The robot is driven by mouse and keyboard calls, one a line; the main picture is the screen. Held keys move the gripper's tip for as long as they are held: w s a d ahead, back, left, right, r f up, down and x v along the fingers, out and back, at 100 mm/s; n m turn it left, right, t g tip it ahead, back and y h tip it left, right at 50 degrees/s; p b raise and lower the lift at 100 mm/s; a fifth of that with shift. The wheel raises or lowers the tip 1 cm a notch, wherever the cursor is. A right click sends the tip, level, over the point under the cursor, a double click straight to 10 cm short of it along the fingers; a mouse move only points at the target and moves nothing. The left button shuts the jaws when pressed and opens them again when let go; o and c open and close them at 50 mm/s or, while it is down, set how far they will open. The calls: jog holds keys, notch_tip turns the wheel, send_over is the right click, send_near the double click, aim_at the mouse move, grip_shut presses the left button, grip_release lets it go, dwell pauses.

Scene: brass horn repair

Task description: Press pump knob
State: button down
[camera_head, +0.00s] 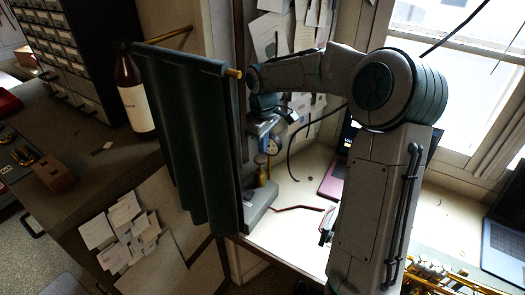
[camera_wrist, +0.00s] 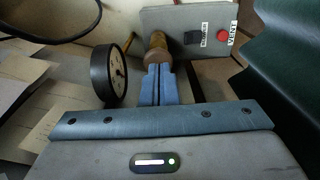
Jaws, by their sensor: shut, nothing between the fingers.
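The pump knob (camera_wrist: 157,42) is a rounded brown knob just beyond my fingertips in the wrist view. My gripper (camera_wrist: 158,70) has its two blue fingers together, with nothing between them. The fingertips overlap the near side of the knob in the picture; I cannot tell whether they touch it. In the head view my gripper (camera_head: 262,148) points down above the grey pump base (camera_head: 262,207), beside the round dial gauge (camera_head: 273,146). The gauge also shows in the wrist view (camera_wrist: 108,75), left of the fingers.
A grey panel (camera_wrist: 180,17) carries a black switch (camera_wrist: 193,37) and a red button (camera_wrist: 223,35) labelled VENT. A dark green curtain (camera_head: 187,130) hangs close to the left of my gripper. Papers cover the wall behind.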

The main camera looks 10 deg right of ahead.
aim_at(263, 161)
jog(key=shift+f, duration=1.6)
notch_tip(263, 161, down, 4)
jog(key=shift+r+b, duration=0.2)
jog(key=shift+b, duration=0.8)
jog(key=shift+s, duration=0.1)
notch_tip(263, 161, up, 14)
jog(key=p, duration=0.2)
jog(key=shift+r, duration=0.2)
